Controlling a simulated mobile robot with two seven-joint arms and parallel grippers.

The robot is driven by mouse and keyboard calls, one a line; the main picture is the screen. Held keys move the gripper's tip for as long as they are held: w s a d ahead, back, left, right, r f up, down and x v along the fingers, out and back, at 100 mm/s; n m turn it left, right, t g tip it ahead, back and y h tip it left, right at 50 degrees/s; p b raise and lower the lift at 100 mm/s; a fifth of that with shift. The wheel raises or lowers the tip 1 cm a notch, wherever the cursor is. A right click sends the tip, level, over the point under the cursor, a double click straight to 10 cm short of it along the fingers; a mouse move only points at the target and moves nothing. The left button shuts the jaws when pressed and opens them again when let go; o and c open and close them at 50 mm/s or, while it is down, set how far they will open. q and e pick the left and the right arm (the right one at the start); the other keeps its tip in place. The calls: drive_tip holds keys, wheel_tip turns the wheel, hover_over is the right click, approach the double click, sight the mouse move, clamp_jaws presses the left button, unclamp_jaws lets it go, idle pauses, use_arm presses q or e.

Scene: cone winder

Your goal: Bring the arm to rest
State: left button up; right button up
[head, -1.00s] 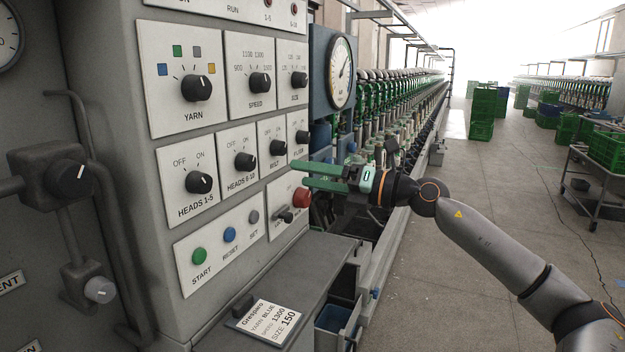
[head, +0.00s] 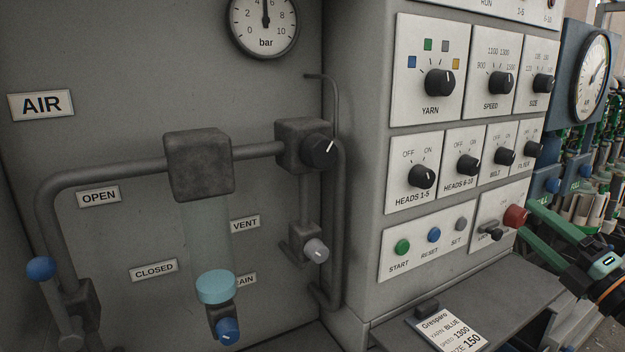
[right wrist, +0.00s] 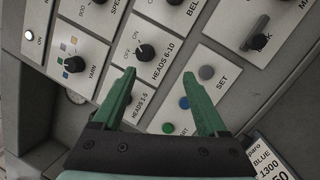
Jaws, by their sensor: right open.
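My right gripper (head: 527,222) is at the right edge of the head view, in front of the lower right of the control panel (head: 372,215). Its green fingers point left and are apart. The red knob (head: 515,215) shows right by the upper fingertip; I cannot tell whether they touch. In the right wrist view the gripper (right wrist: 159,74) is open with nothing between its fingers. Beyond the fingers are the HEADS 6-10 knob (right wrist: 145,54), the grey SET button (right wrist: 206,72) and the green START button (right wrist: 168,128). My left gripper is not in view.
A shelf with a label card (head: 447,328) juts out below the panel. Left of it, air pipes carry a blue-ended lever (head: 41,268), a filter bowl (head: 216,287) and a black knob (head: 319,150). A round gauge (head: 592,75) and spindles stand at the right.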

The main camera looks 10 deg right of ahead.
drive_tip(key=s+a+f+m+g+h, duration=0.2)
drive_tip(key=s+f+m+g+h, duration=0.15)
drive_tip(key=f+m, duration=0.5)
drive_tip(key=s+a+f+m+g+h, duration=0.1)
drive_tip(key=s+f+m+g+h, duration=0.3)
drive_tip(key=f, duration=0.7)
drive_tip(key=s+a+f+m+g+h, duration=0.2)
drive_tip(key=s+f+m+h, duration=0.15)
drive_tip(key=f+m, duration=0.5)
drive_tip(key=s+a+f+m+g+y, duration=0.1)
drive_tip(key=s+a+f+g+y, duration=0.3)
drive_tip(key=s+a, duration=0.45)
drive_tip(key=s+a+f+m+g+y, duration=0.1)
drive_tip(key=s+a+f+g+y, duration=0.15)
drive_tip(key=s+a+f, duration=0.55)
drive_tip(key=w+a+f+t+y+p, duration=0.2)
drive_tip(key=w+a+f+t+p, duration=0.2)
drive_tip(key=w, duration=0.1)
drive_tip(key=shift+w+a+f+t+p, duration=0.15)
drive_tip(key=shift+a+f+t+p, duration=0.05)
drive_tip(key=shift+a+t+p, duration=0.15)
